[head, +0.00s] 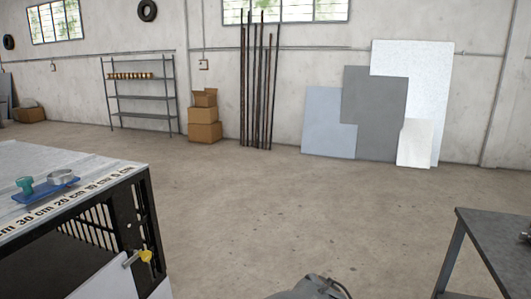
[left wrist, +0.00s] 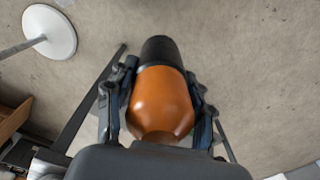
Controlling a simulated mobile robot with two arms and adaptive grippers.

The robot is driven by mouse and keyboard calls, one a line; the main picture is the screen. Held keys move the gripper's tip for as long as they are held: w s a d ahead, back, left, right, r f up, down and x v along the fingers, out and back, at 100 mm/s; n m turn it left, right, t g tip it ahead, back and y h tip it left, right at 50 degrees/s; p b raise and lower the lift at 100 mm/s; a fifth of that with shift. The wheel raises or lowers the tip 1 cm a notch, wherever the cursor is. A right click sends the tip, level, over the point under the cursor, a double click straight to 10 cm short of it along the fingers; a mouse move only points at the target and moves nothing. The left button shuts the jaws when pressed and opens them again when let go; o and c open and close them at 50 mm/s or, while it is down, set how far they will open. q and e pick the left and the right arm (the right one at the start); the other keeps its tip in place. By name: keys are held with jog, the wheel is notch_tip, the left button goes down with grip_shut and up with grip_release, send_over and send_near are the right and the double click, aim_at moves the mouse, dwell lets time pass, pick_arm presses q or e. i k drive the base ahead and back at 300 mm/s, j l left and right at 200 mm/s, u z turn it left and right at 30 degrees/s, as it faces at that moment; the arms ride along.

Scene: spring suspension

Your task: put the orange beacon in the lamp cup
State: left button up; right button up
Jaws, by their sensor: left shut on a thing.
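The orange beacon (left wrist: 162,100) is in the left wrist view, a rounded orange body with a black end pointing away from the camera. My left gripper (left wrist: 163,75) is shut on it, one finger on each side, and holds it above the concrete floor. The beacon does not show in the head view. I cannot make out a lamp cup for certain in either view. My right gripper is in neither view.
A workbench (head: 100,172) at the left of the head view bears a blue tray (head: 45,189) with a teal piece (head: 24,184) and a metal ring (head: 60,176). A grey table (head: 495,240) stands at right. A white round base (left wrist: 52,35) with a pole is on the floor.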

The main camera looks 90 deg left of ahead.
aim_at(61, 178)
jog(key=k+u, duration=0.15)
jog(key=u, duration=1.3)
